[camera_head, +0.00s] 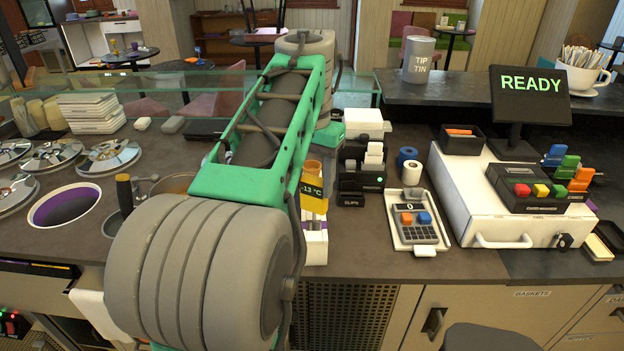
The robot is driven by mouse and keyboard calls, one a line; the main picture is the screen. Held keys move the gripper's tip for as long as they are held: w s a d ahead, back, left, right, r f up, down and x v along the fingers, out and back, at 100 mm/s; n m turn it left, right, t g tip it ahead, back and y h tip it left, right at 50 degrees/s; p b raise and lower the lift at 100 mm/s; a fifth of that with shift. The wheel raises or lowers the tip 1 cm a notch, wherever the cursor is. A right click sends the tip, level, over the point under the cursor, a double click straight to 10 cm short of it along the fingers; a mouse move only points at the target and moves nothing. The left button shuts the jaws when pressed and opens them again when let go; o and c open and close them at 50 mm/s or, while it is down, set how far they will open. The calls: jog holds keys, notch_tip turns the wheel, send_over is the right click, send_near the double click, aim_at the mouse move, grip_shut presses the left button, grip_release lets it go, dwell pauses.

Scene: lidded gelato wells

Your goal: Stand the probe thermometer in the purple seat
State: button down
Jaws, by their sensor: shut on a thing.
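A yellow device with a dark display reading -13 °C (312,197), which looks like the probe thermometer, shows just right of my arm. It appears upright over a white block (315,247) at the counter's front edge. My arm hides its left side, and I cannot tell whether it is held or resting there. My gripper is hidden behind my arm. A round well with a purple inside (68,207) is open at the left.
Metal well lids (110,157) lie at the left. Right of my arm stand a black printer (362,177), a calculator (415,219) and a white cash drawer (465,205). A glass screen (140,85) runs behind. Some bare counter (365,240) shows in front of the printer.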

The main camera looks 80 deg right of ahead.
jog(key=shift+f+b, duration=0.35)
jog(key=shift+f, duration=0.4)
jog(key=shift+r, duration=0.1)
jog(key=c, duration=0.5)
grip_release()
notch_tip(320, 180, up, 9)
jog(key=p, duration=0.8)
